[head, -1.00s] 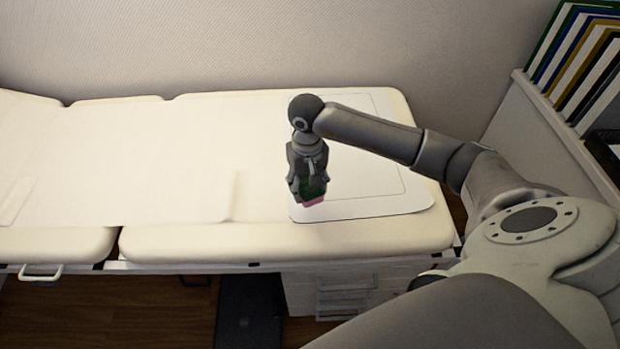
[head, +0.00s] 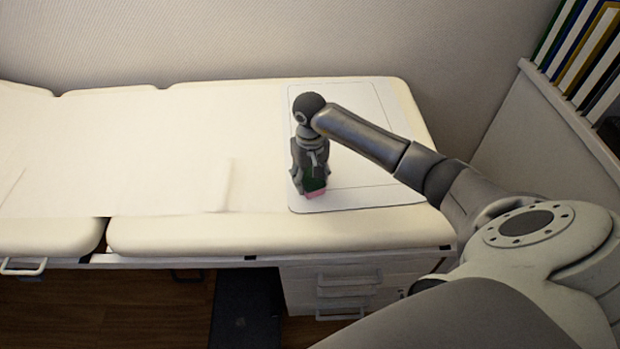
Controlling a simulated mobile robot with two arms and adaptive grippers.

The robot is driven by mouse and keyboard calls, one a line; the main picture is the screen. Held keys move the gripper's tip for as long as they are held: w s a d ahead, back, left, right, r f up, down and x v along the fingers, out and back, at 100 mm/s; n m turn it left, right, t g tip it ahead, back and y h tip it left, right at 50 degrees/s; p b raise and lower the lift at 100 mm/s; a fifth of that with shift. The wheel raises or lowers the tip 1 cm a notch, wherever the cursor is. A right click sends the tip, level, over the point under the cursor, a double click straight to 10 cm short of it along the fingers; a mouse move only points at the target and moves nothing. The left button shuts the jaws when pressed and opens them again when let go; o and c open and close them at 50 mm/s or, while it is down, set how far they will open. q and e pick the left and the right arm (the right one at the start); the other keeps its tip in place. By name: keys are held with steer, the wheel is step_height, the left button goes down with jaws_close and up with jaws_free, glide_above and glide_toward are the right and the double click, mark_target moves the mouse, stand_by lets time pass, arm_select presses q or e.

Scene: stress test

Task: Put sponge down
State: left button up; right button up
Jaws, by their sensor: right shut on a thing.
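My right gripper (head: 312,186) points down over the front left part of a pale mat (head: 365,197) on the cream padded bed. Most of the sponge is hidden by the fingers. My left gripper is not in view.
The padded bed (head: 280,232) stretches to the left with a white paper sheet (head: 110,165) on it. A wall stands behind. Several folders (head: 575,45) stand on a white cabinet at the upper right. The mat is clear right of my gripper.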

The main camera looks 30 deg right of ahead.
mark_target(310, 177)
steer(key=shift+f, duration=0.2)
steer(key=o, duration=0.9)
steer(key=shift+r, duration=0.1)
steer(key=shift+r, duration=0.1)
step_height(310, 177, up, 12)
steer(key=shift+r+b, duration=0.1)
steer(key=shift+b, duration=0.5)
